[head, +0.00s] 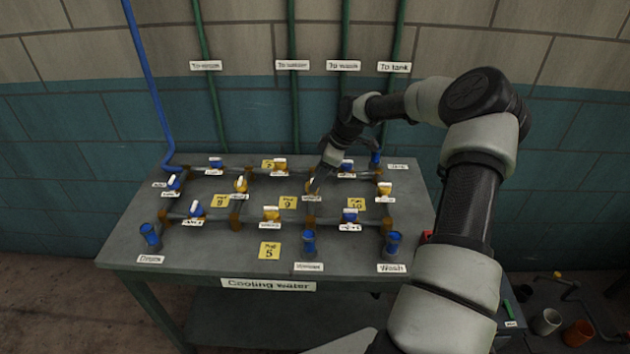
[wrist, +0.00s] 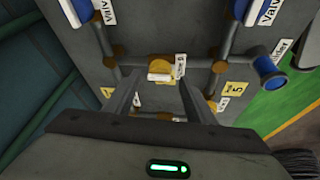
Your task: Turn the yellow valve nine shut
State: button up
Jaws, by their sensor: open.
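In the wrist view a yellow valve (wrist: 160,66) with a pale bar handle sits on a grey pipe, between and just beyond my fingertips. A white tag (wrist: 180,66) stands beside it; its number is too blurred to read surely. My gripper (wrist: 160,82) is open, one finger on each side of the valve, with nothing clamped. In the head view my gripper (head: 314,188) reaches down over the middle-right of the pipework and hides most of this valve. I cannot tell whether the fingers touch the handle.
Other yellow valves (head: 271,214) and blue valves (head: 350,215) stand close around on the grey bench (head: 200,262). Blue upright fittings (head: 309,243) line the front edge. Green pipes (head: 293,110) rise up the wall behind. Pots (head: 547,321) stand at lower right.

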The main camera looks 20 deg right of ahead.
aim_at(310, 183)
jog(key=shift+x, duration=1.45)
jog(key=shift+c, duration=0.4)
jog(key=c, duration=0.9)
jog(key=shift+m+b, duration=0.3)
jog(key=m+b, duration=0.1)
jog(key=m, duration=0.1)
jog(key=m+t+h+b, duration=0.1)
jog(key=b, duration=0.1)
jog(key=shift+s+a+f+m, duration=0.1)
jog(key=shift+a+f+m, duration=0.1)
jog(key=shift+m, duration=0.2)
jog(key=m+h+b, duration=0.1)
jog(key=m+b, duration=0.2)
jog(key=m+h+b, duration=0.1)
jog(key=m+b, duration=0.1)
jog(key=shift+a+h, duration=0.3)
jog(key=shift+a, duration=0.05)
jog(key=m+h+b, duration=0.1)
jog(key=m+b, duration=0.2)
jog(key=m, duration=0.1)
jog(key=shift+a, duration=0.15)
jog(key=shift+a+r+m+g+h+b, duration=0.15)
jog(key=shift+m+h+b, duration=0.25)
jog(key=shift+m, duration=0.7)
jog(key=shift+d+m+g+h+b, duration=0.1)
jog(key=shift+m+g+h+b, duration=0.3)
jog(key=shift+m, duration=0.7)
